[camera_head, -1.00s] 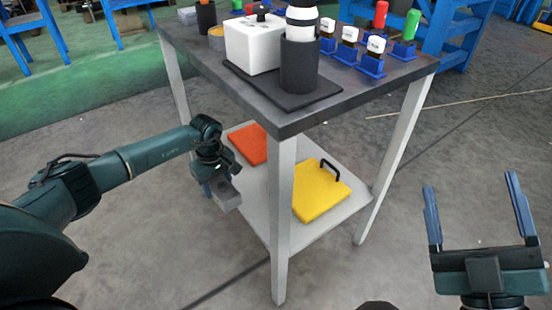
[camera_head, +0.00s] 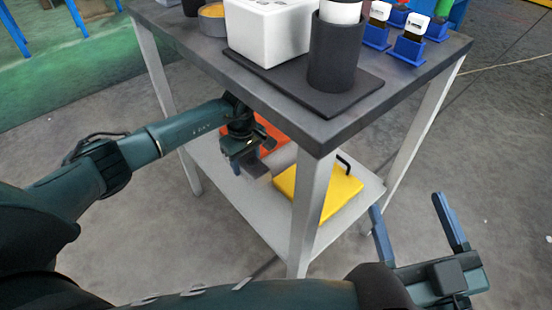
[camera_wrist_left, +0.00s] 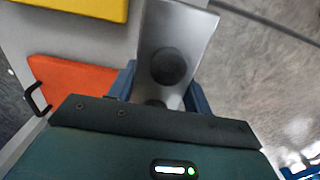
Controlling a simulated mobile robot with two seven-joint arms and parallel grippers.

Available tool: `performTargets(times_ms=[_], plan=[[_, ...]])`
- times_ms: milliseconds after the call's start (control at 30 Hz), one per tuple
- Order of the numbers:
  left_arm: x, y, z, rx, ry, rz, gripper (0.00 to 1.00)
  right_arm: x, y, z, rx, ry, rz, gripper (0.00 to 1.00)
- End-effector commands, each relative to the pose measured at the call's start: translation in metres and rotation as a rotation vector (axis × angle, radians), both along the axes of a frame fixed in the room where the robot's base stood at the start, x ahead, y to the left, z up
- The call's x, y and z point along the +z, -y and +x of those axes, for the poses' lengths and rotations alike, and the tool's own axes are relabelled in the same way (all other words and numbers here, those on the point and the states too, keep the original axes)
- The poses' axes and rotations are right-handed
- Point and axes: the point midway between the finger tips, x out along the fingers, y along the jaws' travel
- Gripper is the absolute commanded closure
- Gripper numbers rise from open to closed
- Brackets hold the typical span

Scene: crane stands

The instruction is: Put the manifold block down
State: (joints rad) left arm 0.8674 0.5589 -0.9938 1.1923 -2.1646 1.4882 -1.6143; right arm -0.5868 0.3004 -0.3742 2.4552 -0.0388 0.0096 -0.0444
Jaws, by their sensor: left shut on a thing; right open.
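My left gripper (camera_head: 247,162) is shut on the grey metal manifold block (camera_head: 258,170). In the left wrist view the block (camera_wrist_left: 178,25) shows between the blue fingers, with a dark round recess in its face. In the head view the gripper and block are at the lower shelf (camera_head: 256,212), below the tabletop and by the orange plate. I cannot tell whether the block touches the shelf. My right gripper (camera_head: 408,203) is open and empty, to the right of the stand.
The orange plate (camera_head: 274,134) and the yellow plate (camera_head: 318,190) with a black handle lie on the shelf. Above is the dark tabletop (camera_head: 400,90) with a white box (camera_head: 270,35), a black cylinder (camera_head: 336,55) and blue holders (camera_head: 408,48). A leg (camera_head: 310,215) stands at the front corner.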

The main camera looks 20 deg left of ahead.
Motion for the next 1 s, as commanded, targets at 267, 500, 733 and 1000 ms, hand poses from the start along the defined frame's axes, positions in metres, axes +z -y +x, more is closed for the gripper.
performTargets(times_ms=[267,500,733,1000], plan=[[-0.011,0.008,0.002,-0.003,0.003,-0.004,1.00,-0.005,-0.003,-0.002,0.022,-0.010,0.033,0.25],[-0.050,0.008,0.003,-0.003,0.004,-0.003,1.00,0.012,-0.001,0.005,0.029,0.129,0.025,0.25],[-0.063,0.008,0.003,-0.003,0.006,-0.004,1.00,0.023,0.000,0.007,0.031,0.196,0.018,0.25],[-0.095,0.009,0.003,-0.002,0.004,-0.005,1.00,0.039,0.002,0.008,0.035,0.337,0.001,0.25]])
